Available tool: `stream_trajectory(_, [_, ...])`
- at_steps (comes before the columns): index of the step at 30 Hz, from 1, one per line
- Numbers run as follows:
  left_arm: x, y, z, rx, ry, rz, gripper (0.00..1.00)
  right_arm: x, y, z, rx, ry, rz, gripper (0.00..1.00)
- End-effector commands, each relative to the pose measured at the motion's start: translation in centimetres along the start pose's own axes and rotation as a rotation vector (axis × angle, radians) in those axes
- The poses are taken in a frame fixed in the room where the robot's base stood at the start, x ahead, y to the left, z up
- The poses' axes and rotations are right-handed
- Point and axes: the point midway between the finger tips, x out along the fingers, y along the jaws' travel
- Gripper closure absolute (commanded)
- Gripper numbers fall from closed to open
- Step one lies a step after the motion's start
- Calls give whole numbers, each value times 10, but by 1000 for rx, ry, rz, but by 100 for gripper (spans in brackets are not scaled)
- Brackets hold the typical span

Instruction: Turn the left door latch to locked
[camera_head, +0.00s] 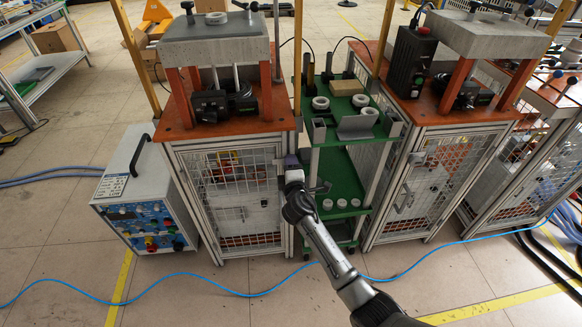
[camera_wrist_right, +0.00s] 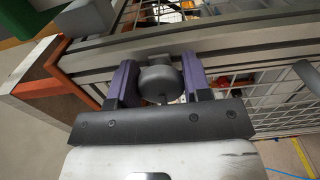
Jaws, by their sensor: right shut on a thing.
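The left cabinet's mesh door (camera_head: 233,192) appears closed, below the orange-brown top at the left of centre in the head view. My right gripper (camera_head: 287,163) is at the upper right edge of this door. In the right wrist view my right gripper (camera_wrist_right: 160,78) has its two purple fingers on either side of the dark grey, round latch (camera_wrist_right: 158,84). It is shut on the latch. The latch sits on the metal frame bar; in the head view the gripper hides it. I cannot tell its exact turn angle. My left gripper is not in view.
A green shelf cart (camera_head: 345,165) with white rings stands just right of the door. A second mesh cabinet (camera_head: 435,190) is beyond it. A white control box (camera_head: 145,190) stands at the left. A blue cable (camera_head: 255,294) crosses the otherwise open floor in front.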

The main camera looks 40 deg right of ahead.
Motion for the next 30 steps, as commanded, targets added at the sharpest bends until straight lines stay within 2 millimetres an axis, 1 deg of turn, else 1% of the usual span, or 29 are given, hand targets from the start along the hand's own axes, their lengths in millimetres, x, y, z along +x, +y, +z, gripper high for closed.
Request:
stream_trajectory(12, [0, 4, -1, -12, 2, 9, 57, 0, 0, 0, 8, 1, -1, 79])
stream_trajectory(13, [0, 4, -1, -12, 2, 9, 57, 0, 0, 0, 8, 1, -1, 54])
stream_trajectory(19, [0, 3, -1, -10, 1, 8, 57, 0, 0, 0, 7, 0, 0, 35])
stream_trajectory(20, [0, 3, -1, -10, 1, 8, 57, 0, 0, 0, 7, 0, 0, 33])
stream_trajectory(26, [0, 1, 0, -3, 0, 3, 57, 0, 0, 0, 6, 0, 0, 33])
stream_trajectory(30, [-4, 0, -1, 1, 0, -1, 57, -7, 1, 0, 6, 1, -1, 33])
